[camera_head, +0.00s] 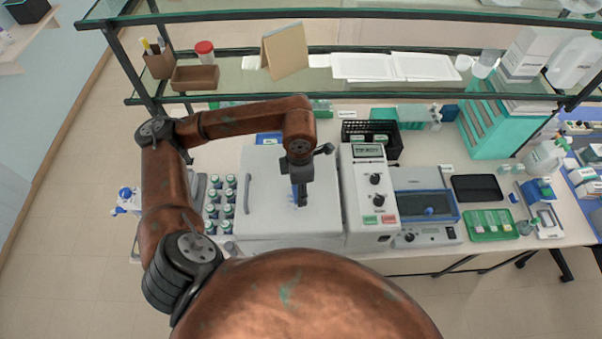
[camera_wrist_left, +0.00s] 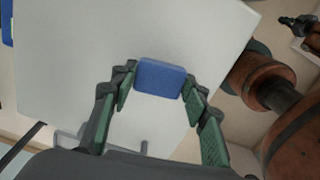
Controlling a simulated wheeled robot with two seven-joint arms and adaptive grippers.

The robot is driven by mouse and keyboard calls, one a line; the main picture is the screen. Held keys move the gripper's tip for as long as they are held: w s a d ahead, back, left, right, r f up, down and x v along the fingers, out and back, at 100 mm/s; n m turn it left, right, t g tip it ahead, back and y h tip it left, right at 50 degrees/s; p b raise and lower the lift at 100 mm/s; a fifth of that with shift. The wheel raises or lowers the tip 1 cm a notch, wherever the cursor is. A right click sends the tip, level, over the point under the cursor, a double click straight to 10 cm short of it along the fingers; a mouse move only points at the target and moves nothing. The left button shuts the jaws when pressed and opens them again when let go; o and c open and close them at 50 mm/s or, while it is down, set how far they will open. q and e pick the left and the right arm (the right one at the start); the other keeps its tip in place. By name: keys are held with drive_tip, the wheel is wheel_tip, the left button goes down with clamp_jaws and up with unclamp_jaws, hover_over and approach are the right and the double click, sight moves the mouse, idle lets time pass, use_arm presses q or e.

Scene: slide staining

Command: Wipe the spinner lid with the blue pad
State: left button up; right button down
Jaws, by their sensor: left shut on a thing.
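The spinner lid (camera_head: 267,217) is the broad, pale grey top of a box-like machine left of centre in the head view, with a bar handle (camera_head: 247,194) along its left side. It also fills much of the left wrist view (camera_wrist_left: 85,50). My left gripper (camera_head: 301,193) is over the right half of the lid, pointing down. It is shut on the blue pad (camera_wrist_left: 160,78), which shows between its fingertips in the left wrist view. In the head view the pad is mostly hidden by the gripper. I cannot tell whether the pad touches the lid. My right gripper is in neither view.
Several capped bottles (camera_head: 213,209) stand left of the spinner. A white control unit (camera_head: 361,190) with knobs adjoins it on the right, then a blue-lidded bath (camera_head: 423,205) and a green tray (camera_head: 489,225). A glass shelf (camera_head: 225,80) runs above the bench's back.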

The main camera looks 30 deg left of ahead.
use_arm(q)
drive_tip(key=shift+r+p, duration=0.3)
drive_tip(key=shift+r, duration=0.65)
drive_tip(key=shift+w+r, duration=0.15)
drive_tip(key=shift+r, duration=0.55)
drive_tip(key=shift+r+p, duration=0.55)
drive_tip(key=shift+r, duration=0.35)
drive_tip(key=shift+s+f, duration=0.1)
drive_tip(key=shift+s, duration=0.1)
